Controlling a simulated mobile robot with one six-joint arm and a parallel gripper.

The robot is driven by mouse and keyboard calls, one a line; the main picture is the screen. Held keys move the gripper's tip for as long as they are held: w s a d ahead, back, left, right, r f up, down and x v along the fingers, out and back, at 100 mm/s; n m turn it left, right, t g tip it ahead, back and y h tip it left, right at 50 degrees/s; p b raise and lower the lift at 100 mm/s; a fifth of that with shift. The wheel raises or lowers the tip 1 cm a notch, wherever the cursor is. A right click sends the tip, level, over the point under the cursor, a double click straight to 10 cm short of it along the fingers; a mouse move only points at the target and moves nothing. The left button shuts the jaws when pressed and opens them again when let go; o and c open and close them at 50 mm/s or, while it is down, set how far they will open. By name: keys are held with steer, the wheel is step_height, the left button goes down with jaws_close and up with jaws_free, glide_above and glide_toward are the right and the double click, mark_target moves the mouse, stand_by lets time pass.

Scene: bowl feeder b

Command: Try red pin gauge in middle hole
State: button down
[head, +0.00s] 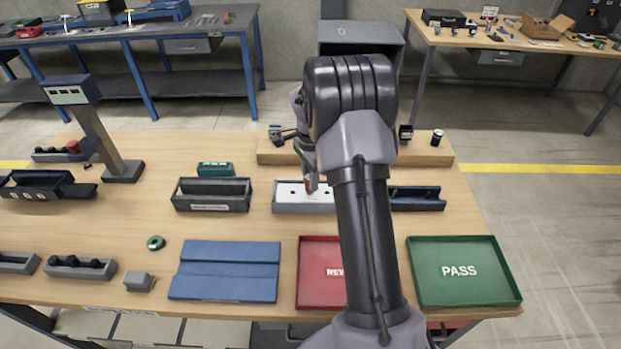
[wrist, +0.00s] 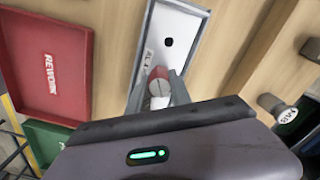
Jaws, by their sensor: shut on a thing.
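My gripper (head: 308,176) is shut on the red pin gauge (head: 310,187), low over the white-topped hole block (head: 285,202). In the wrist view my gripper (wrist: 158,90) has its two fingers on either side of the gauge, whose red part (wrist: 158,73) and pale part show between them. The block (wrist: 185,20) shows one open dark hole there. In the head view one hole shows on each side of the gauge, and the gauge covers the middle of the block. I cannot tell whether its tip is in the hole or just above it.
A red REWORK tray (head: 318,252) and a green PASS tray (head: 462,298) lie in front. A grey bin (head: 212,206) stands left of the block, a dark bin (head: 418,205) right. A wooden riser (head: 270,155) is behind. A blue stand (head: 225,285) lies front left.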

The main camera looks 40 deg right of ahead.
steer(key=shift+f+b, duration=0.35)
steer(key=shift+f, duration=0.15)
steer(key=shift+r, duration=0.15)
stand_by(1.1)
steer(key=shift+r+p, duration=1.85)
steer(key=shift+r, duration=0.6)
steer(key=shift+f, duration=0.1)
